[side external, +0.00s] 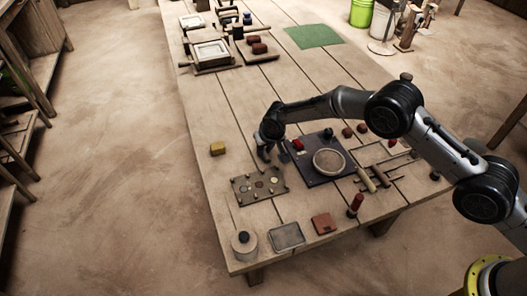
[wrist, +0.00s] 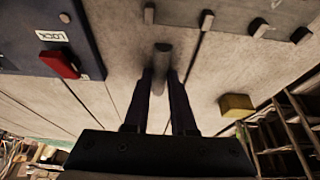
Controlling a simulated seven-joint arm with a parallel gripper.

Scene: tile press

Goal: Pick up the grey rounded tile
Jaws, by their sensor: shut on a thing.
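My gripper (side external: 273,153) is low over the table, between the dark blue press board (side external: 312,172) and a yellow block (side external: 217,148). In the wrist view, my gripper (wrist: 161,76) is shut on the grey rounded tile (wrist: 162,52). In the side view I cannot make the tile out clearly. Whether it touches the table is hard to tell.
The board with its red latch (wrist: 59,64) and LOCK label is at left in the wrist view; the yellow block (wrist: 236,105) is at right. A studded plate (wrist: 225,15) lies ahead. A round plate (side external: 329,161), a tray (side external: 287,236) and hand tools (side external: 368,180) crowd the near table.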

